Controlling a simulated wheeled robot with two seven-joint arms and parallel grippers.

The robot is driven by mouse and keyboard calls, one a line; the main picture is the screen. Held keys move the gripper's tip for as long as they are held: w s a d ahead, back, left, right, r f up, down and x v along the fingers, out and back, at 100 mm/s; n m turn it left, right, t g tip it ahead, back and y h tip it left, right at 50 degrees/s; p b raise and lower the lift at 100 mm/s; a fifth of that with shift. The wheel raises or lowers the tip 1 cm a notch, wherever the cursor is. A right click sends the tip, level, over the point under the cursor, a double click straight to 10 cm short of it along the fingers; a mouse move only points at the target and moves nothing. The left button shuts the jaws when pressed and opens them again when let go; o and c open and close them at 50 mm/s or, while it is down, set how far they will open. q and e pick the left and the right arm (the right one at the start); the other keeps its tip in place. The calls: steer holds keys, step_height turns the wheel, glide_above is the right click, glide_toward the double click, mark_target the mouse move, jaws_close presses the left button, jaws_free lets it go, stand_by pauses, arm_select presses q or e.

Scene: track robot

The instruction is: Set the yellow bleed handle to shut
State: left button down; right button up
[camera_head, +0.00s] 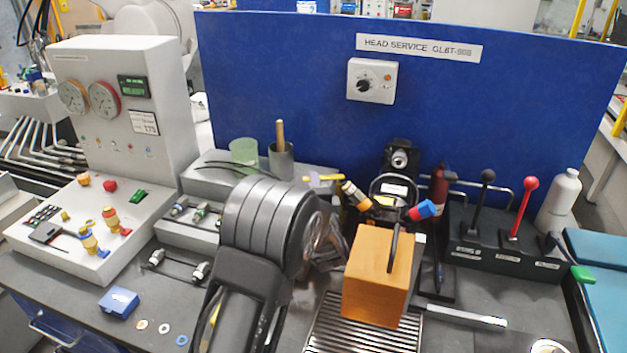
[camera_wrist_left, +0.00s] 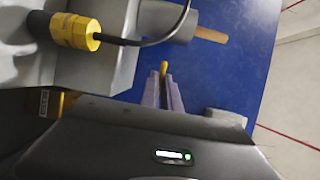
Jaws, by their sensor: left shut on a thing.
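The yellow bleed handle (camera_head: 339,177) shows as a small yellow bar in the head view, just left of the yellow hose coupling. Its tip (camera_wrist_left: 164,66) shows between the fingertips in the left wrist view. My left gripper (camera_wrist_left: 164,80) is shut on it, with its two fingers close together. In the head view my dark left arm hides most of the gripper and what lies below the handle. The handle's full angle and any shut mark cannot be made out. My right gripper is in neither view.
An orange block (camera_head: 378,275) stands right of my left arm, near a black hose. A yellow coupling (camera_wrist_left: 75,31) with a black hose is close to the gripper. A cup with a wooden stick (camera_head: 281,157) stands behind. Black and red levers (camera_head: 523,205) stand right.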

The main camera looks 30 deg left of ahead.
arm_select(q)
steer(key=c, duration=1.6)
jaws_free()
